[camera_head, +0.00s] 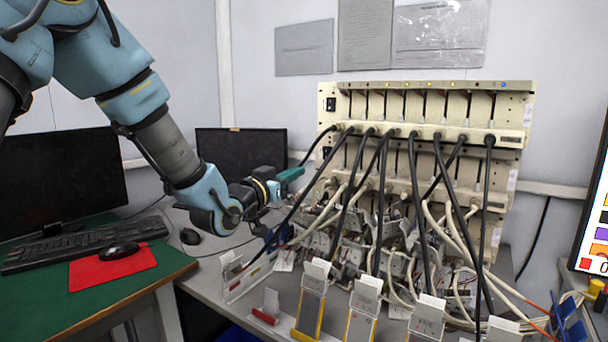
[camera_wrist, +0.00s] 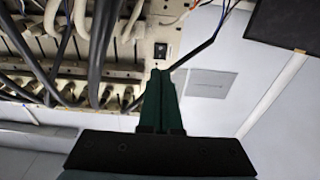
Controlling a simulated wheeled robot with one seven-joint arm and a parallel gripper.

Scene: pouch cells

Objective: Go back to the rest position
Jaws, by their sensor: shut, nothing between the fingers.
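My gripper (camera_head: 291,174) is at the left side of the cell-test rack, near its black cables. In the wrist view my gripper (camera_wrist: 161,78) shows as two dark green fingers closed together, with nothing between them. The cream test rack (camera_head: 430,133) stands on the grey bench with thick black cables (camera_head: 383,190) hanging from it. In the wrist view the rack (camera_wrist: 150,20) fills the upper left, with a small black switch near the fingertips. Several pouch-cell holders stand along the bench front, such as one with a yellow edge (camera_head: 311,304).
A dense tangle of cables and clips (camera_head: 400,240) lies below the rack. On the left, a green table (camera_head: 105,307) holds a monitor (camera_head: 60,175), a keyboard (camera_head: 85,242) and a mouse on a red mat (camera_head: 112,267). Another monitor (camera_head: 240,150) stands behind my arm. A screen (camera_head: 592,220) is at the right edge.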

